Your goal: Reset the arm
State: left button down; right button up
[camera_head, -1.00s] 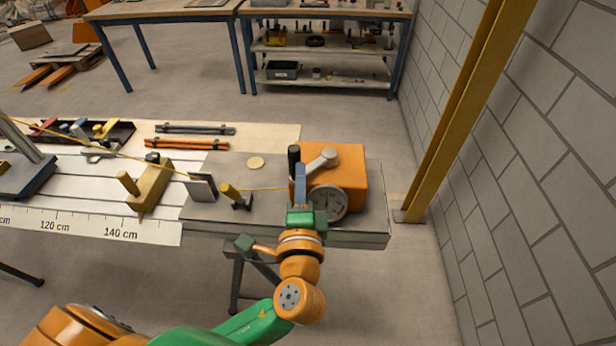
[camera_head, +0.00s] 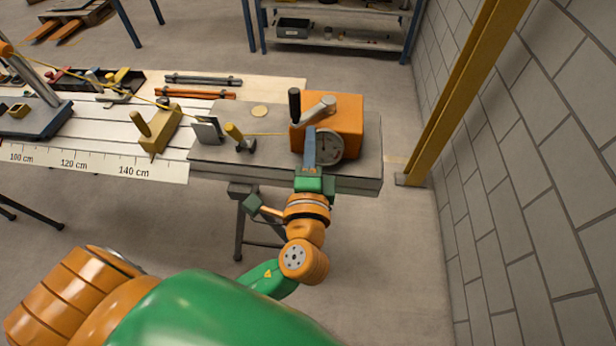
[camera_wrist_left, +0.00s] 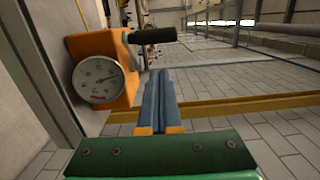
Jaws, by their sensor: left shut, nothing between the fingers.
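My left arm comes in from the lower left, and its gripper (camera_head: 310,147) is in front of the orange winch box (camera_head: 347,112) at the right end of the bench. The blue fingers are together and empty; they also show closed in the left wrist view (camera_wrist_left: 161,98). The winch box has a round dial (camera_head: 329,148) and a grey crank with a black handle (camera_head: 294,104). In the left wrist view the dial (camera_wrist_left: 98,79) and black handle (camera_wrist_left: 152,36) are left of and above the fingers. Whether the fingers touch the box is unclear. My right gripper is out of view.
The bench carries a ruler strip (camera_head: 75,164), a yellow-handled clamp block (camera_head: 162,131), a small yellow-handled clamp (camera_head: 238,138) and a yellow cord (camera_head: 172,106). A yellow post (camera_head: 460,90) and block wall (camera_head: 545,150) stand at right. Floor between bench and wall is clear.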

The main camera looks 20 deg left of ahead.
pick_arm(q)
jog(key=a+v, duration=0.1)
jog(key=v, duration=0.6)
notch_tip(320, 180, down, 27)
jog(key=d+m+g+h, duration=0.2)
jog(key=d+g+h, duration=0.1)
jog(key=g+h, duration=0.3)
jog(key=s+a+f+n+g, duration=0.4)
jog(key=s+f+n+g, duration=0.1)
jog(key=s+f, duration=0.5)
jog(key=s+a+f+n+g, duration=0.4)
jog(key=s+f+n, duration=0.4)
jog(key=s+f, duration=0.3)
jog(key=s+a, duration=0.1)
jog(key=s, duration=0.2)
jog(key=shift+s+g+b, duration=0.3)
jog(key=shift+s+g, duration=0.05)
jog(key=shift+g, duration=0.05)
jog(key=c, duration=1.6)
grip_release()
jog(key=shift+a+f, duration=0.1)
jog(key=shift+a, duration=0.05)
